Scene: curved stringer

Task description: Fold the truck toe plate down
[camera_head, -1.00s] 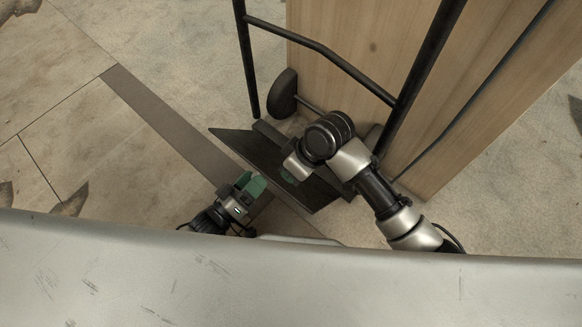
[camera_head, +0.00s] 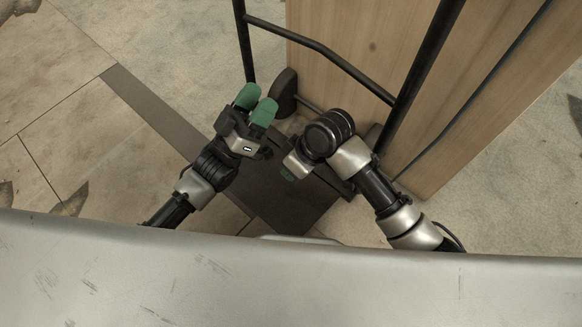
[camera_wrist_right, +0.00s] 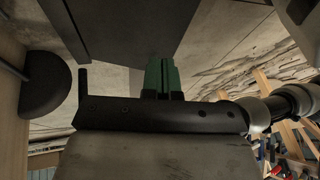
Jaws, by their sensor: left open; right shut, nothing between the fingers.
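The hand truck's black frame (camera_head: 340,62) stands upright at the wooden block. Its dark toe plate (camera_head: 290,205) extends from the foot of the frame toward me, looking low and near the floor; whether it lies fully flat I cannot tell.
A black wheel (camera_head: 285,92) sits at the truck's left foot and also shows in the right wrist view (camera_wrist_right: 45,95). The tall wooden block (camera_head: 465,125) fills the right behind the truck. Tiled floor (camera_head: 80,130) at the left is clear.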

